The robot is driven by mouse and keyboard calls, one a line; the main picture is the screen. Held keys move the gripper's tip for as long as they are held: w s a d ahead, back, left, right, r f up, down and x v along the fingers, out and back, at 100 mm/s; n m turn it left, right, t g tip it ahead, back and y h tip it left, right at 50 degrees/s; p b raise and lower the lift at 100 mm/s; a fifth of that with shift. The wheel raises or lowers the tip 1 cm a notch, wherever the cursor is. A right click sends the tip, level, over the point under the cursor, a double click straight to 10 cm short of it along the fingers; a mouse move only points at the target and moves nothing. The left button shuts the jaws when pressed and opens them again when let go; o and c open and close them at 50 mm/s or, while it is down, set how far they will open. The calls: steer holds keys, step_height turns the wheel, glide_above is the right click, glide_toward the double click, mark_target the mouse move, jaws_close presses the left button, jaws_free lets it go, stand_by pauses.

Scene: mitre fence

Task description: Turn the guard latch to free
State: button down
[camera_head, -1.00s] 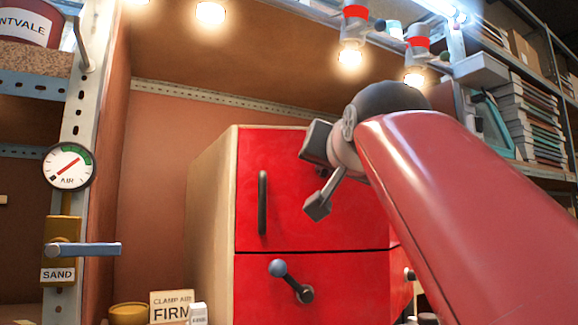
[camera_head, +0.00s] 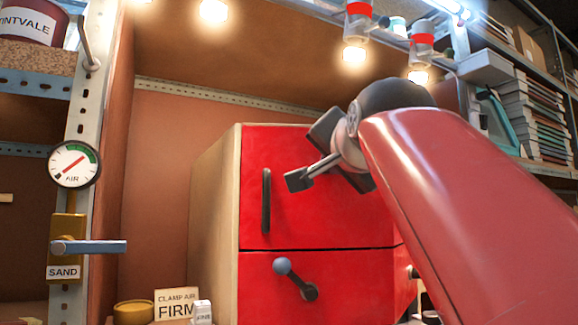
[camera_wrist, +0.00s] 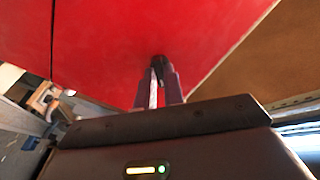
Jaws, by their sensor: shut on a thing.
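The guard latch (camera_wrist: 157,60) shows in the wrist view as a small dark piece on the red upper panel, between my fingertips. My gripper (camera_wrist: 159,78) is shut on it, and the fingers cover most of it. In the head view my gripper (camera_head: 342,150) is in front of the right part of the red upper panel (camera_head: 335,220).
A dark bar handle (camera_head: 266,201) stands left of my gripper. A lever with a blue-grey ball (camera_head: 283,267) is on the lower red panel. A gauge (camera_head: 74,165) and a blue lever (camera_head: 95,247) are at left. A FIRM card (camera_head: 176,305) stands below.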

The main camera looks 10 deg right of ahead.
steer(key=shift+m, duration=1.4)
steer(key=m, duration=0.4)
steer(key=shift+m, duration=0.7)
steer(key=c, duration=1.7)
jaws_free()
